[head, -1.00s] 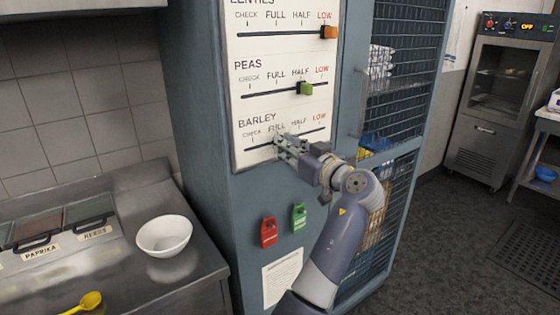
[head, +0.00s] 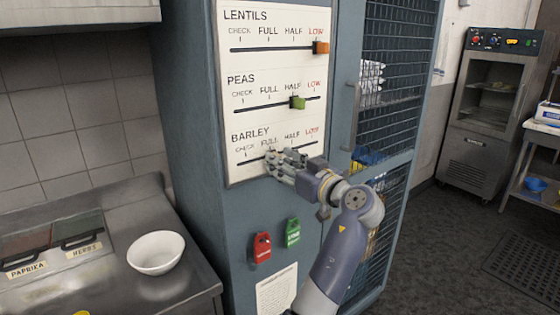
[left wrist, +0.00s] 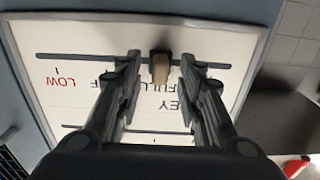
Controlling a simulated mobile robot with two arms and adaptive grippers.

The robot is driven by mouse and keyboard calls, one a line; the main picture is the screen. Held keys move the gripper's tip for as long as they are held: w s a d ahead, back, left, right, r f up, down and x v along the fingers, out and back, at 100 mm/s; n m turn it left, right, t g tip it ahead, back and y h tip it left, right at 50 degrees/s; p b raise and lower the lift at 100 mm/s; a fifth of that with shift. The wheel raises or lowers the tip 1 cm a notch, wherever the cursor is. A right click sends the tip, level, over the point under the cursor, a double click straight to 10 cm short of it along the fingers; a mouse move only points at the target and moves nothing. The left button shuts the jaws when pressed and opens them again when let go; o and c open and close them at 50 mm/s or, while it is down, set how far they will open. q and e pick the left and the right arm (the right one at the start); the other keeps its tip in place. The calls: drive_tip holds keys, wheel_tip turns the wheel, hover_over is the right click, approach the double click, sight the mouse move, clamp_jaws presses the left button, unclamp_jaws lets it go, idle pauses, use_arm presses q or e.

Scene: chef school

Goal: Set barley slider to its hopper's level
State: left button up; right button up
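The barley slider row (head: 252,159) is the lowest scale on the white panel, marked CHECK, FULL, HALF, LOW. My left gripper (head: 273,162) is at its track, below FULL, and mostly hides the knob in the head view. In the left wrist view, where the panel appears upside down, the tan barley knob (left wrist: 160,68) sits near the FULL label. My left gripper (left wrist: 160,75) is open there, one finger on each side of the knob with visible gaps. The barley hopper's fill level is not visible. My right gripper is not in view.
Above are the peas slider (head: 297,102), green, near HALF, and the lentils slider (head: 320,47), orange, at LOW. A white bowl (head: 156,252) stands on the left counter. A mesh cage (head: 400,75) is to the right.

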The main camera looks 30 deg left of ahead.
use_arm(q)
drive_tip(key=v, duration=0.6)
idle(0.3)
